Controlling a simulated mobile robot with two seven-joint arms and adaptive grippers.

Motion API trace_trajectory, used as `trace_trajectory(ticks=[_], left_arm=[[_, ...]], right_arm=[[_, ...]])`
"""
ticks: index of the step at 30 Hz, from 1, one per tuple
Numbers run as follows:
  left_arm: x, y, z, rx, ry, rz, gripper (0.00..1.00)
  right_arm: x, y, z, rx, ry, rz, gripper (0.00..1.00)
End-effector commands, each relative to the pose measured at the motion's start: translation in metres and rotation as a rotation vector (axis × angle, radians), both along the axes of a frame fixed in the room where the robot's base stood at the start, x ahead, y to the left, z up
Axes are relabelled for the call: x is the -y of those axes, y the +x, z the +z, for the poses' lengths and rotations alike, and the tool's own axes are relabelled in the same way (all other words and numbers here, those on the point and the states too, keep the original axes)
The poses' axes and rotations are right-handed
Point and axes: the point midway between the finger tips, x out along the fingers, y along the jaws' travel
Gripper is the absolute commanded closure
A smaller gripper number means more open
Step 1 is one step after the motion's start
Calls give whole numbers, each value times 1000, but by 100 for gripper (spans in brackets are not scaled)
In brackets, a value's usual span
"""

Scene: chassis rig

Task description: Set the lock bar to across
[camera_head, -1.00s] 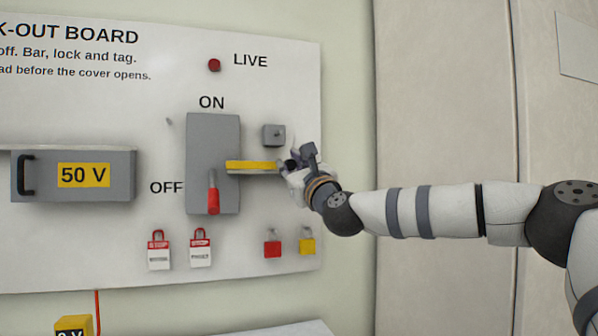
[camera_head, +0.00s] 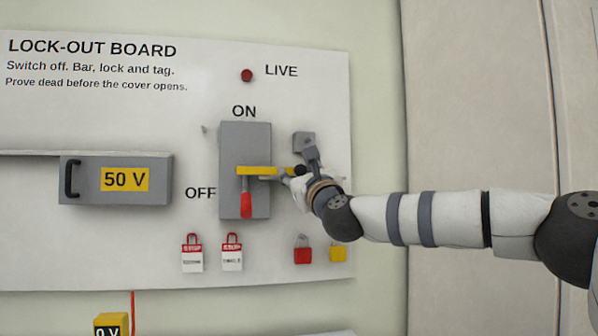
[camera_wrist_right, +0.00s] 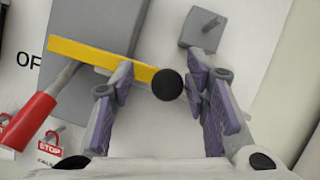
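The lock bar (camera_head: 258,171) is a yellow bar with a black ball knob (camera_wrist_right: 167,85). It lies level over the grey switch box (camera_head: 232,150), its left end just past the red switch handle (camera_head: 246,204), which points down beside OFF. The bar also shows in the right wrist view (camera_wrist_right: 85,54). My right gripper (camera_head: 297,168) is at the bar's knob end. In the right wrist view its fingers (camera_wrist_right: 158,88) are spread, one on each side of the knob, with gaps visible. The left finger overlaps the bar. My left gripper is out of view.
A small grey block with a peg (camera_head: 304,141) is just above my right gripper. Red and yellow padlocks (camera_head: 303,254) and red-and-white tags (camera_head: 192,255) hang below. A grey 50 V box (camera_head: 117,181) is at left; a red LIVE lamp (camera_head: 247,75) is above.

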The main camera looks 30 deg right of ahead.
Motion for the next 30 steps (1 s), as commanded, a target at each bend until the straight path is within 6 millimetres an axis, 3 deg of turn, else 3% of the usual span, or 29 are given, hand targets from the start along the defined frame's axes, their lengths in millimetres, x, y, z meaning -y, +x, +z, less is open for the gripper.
trace_trajectory(ticks=[7, 15, 19, 30], left_arm=[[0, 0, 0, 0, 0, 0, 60], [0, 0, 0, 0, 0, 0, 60], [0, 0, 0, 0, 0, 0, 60], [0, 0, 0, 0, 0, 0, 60]], right_arm=[[0, -16, -6, 1, 3, 0, 58], [-8, -78, -30, 0, 4, 1, 58], [-10, -100, -39, 0, 2, 1, 58], [-12, -111, -44, 0, 0, 0, 58]])
